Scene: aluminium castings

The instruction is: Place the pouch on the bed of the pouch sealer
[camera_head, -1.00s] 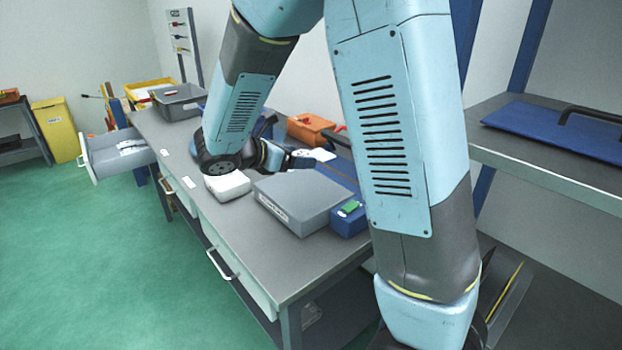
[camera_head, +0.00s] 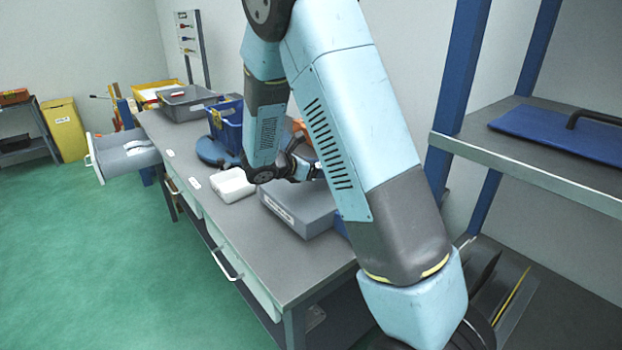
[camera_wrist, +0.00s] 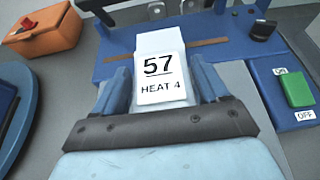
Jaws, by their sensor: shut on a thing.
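My gripper (camera_wrist: 162,84) is shut on a pale pouch (camera_wrist: 160,40) with a white label reading "57 HEAT 4". A blue finger stands on each side of it. The pouch sealer's blue bed (camera_wrist: 222,52) lies behind and below, with a brown strip showing on both sides of the pouch. The pouch overlaps the bed in this view; I cannot tell if it touches. In the head view my gripper (camera_head: 312,172) is at the far side of the sealer's grey housing (camera_head: 300,210); the pouch and most of the bed are hidden behind my arm.
A blue switch box (camera_wrist: 295,85) with a green button stands right of the bed, near a black knob (camera_wrist: 263,30). An orange box (camera_wrist: 43,30) is at left. A white block (camera_head: 232,186) and a blue bin (camera_head: 228,125) stand on the bench (camera_head: 240,235).

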